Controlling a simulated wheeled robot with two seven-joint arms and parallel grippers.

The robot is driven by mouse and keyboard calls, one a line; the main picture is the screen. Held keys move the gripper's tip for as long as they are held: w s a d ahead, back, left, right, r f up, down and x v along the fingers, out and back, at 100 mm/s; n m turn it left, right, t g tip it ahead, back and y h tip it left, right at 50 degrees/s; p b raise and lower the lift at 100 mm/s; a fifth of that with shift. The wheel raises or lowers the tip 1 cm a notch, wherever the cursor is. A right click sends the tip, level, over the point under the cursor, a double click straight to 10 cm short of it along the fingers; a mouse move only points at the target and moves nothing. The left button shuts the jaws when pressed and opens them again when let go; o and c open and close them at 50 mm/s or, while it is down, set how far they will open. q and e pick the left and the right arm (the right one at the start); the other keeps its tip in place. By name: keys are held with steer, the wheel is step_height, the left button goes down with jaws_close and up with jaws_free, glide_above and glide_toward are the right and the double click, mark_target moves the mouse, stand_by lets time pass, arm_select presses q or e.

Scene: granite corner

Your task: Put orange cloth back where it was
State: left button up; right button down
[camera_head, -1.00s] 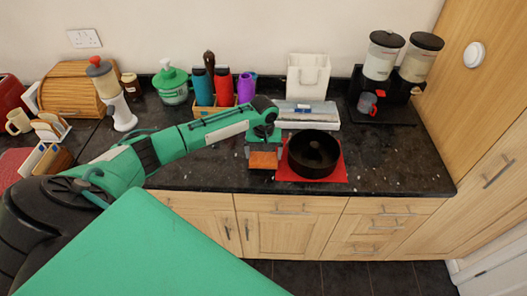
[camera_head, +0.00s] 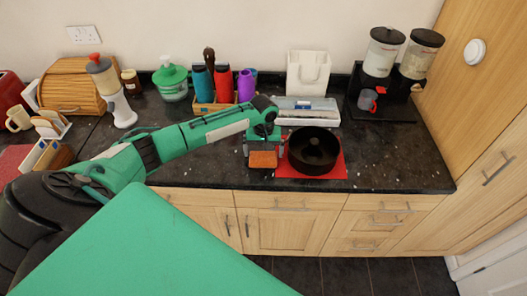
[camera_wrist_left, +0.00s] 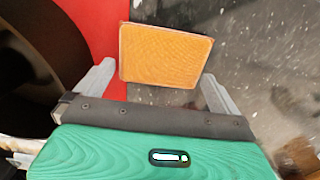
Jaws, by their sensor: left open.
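The orange cloth (camera_head: 263,159) shows as a small flat block on the dark counter, at the left edge of the red mat. My left gripper (camera_head: 263,150) is over its far side. In the left wrist view the cloth (camera_wrist_left: 165,56) lies between and beyond the two open fingers of the left gripper (camera_wrist_left: 157,75), with a gap on each side. Its near edge is close to the fingertip line. I cannot tell whether it touches the mat or how high the fingers are above the counter. My right gripper is not in view.
A black pan (camera_head: 313,150) stands on the red mat (camera_head: 335,173), just right of the gripper. Bottles in a wooden holder (camera_head: 213,107) and a white tray (camera_head: 306,117) stand behind. The counter's front edge is close; counter left of the cloth is clear.

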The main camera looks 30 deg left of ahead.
mark_target(264, 154)
arm_select(q)
step_height(264, 154, up, 12)
steer(key=b, duration=0.2)
steer(key=shift+r+b, duration=0.2)
steer(key=shift+b, duration=0.2)
steer(key=shift+f, duration=0.1)
